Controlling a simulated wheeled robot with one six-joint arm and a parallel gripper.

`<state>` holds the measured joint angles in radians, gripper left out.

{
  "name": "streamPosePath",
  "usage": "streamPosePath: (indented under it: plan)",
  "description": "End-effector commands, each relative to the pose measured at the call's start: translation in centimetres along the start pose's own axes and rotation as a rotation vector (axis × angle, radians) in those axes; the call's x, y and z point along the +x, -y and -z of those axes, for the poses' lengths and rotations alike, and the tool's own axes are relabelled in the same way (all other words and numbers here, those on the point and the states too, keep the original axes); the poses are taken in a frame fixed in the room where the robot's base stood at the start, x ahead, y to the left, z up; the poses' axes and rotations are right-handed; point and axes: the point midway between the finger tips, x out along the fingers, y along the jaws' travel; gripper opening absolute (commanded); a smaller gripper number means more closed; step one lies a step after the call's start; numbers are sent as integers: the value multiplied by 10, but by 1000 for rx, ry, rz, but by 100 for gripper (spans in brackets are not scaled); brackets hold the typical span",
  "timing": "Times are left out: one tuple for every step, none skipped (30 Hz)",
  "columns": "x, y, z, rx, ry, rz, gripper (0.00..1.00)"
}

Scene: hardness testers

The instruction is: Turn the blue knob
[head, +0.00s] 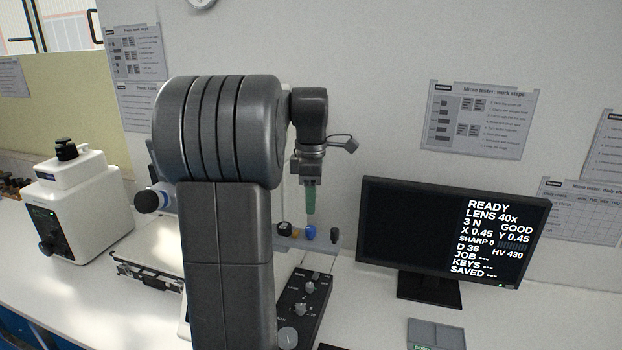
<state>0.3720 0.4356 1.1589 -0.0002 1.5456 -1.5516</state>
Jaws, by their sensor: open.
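The blue knob (309,233) is small and round. It sits low behind the control box, between two dark knobs. My gripper (310,211) points down just above the blue knob, with its green finger part overlapping the line of sight to it. From this side the fingers line up, so the gap between them does not show, but the gripper is open. No contact with the knob can be made out. My large grey arm hides much of the machine to the left of the knob.
Dark knobs stand left (284,228) and right (334,236) of the blue one. A black control box (303,300) lies in front. A monitor (400,230) stands at the right.

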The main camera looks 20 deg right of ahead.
Motion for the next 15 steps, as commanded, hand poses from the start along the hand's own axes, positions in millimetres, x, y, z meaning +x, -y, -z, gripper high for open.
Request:
streamPosePath:
  plan:
    - [-12, -1, 0, 0, 0, -6, 46]
    - [-18, -1, 0, 0, 0, -4, 46]
    - [-26, -1, 0, 0, 0, -5, 46]
    - [-32, 0, 0, 0, 0, -4, 46]
    - [-37, 0, 0, 0, 0, -4, 46]
    - [-43, 0, 0, 0, 0, -3, 46]
    - [-47, 0, 0, 0, 0, -3, 46]
    - [-50, 0, 0, 0, 0, -2, 46]
    - [-54, 0, 0, 0, 0, -2, 46]
    - [-56, 0, 0, 0, 0, -2, 46]
    - [-58, 0, 0, 0, 0, -1, 46]
    - [-60, 0, 0, 0, 0, -1, 46]
    - [-61, 0, 0, 0, 0, -1, 46]
    - [-62, 0, 0, 0, 0, -1, 46]
    - [-62, 0, 0, 0, 0, 0, 46]
